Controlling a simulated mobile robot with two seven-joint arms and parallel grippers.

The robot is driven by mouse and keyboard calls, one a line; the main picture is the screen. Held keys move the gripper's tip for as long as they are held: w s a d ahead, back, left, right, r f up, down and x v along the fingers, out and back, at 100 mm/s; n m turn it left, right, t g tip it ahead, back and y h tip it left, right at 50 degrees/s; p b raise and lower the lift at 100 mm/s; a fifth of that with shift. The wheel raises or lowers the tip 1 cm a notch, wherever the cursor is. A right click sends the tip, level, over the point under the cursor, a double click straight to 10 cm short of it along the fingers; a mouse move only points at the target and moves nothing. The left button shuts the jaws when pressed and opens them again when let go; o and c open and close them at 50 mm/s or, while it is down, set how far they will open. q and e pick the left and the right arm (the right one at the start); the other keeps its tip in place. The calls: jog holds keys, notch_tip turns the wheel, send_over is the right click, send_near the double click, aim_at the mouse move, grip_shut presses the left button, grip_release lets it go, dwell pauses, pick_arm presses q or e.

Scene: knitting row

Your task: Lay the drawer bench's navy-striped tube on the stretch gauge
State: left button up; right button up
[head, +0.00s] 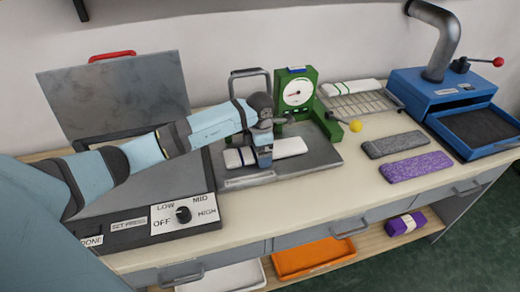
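The stretch gauge (322,150) has a grey bed and a green upright with a round white dial. A white tube (289,147) with dark, navy-looking stripes near its left end lies across the bed. My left gripper (263,158) is low over the middle of this tube, pointing down. Its near finger covers part of the tube, and its far finger is hidden, so I cannot tell whether it grips the tube. My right gripper is not in view.
A press with its lid up (118,95) stands left. A wire rack (368,104) holds a white, green-striped tube (350,87). Grey (394,144) and purple (415,166) tubes lie right, near a blue machine (432,95). Bins and a purple roll (406,223) sit below.

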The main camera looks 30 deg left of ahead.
pick_arm(q)
jog(key=shift+r, duration=0.15)
jog(key=shift+r, duration=0.3)
notch_tip(320, 180, up, 12)
jog(key=shift+f, duration=0.25)
dwell(0.4)
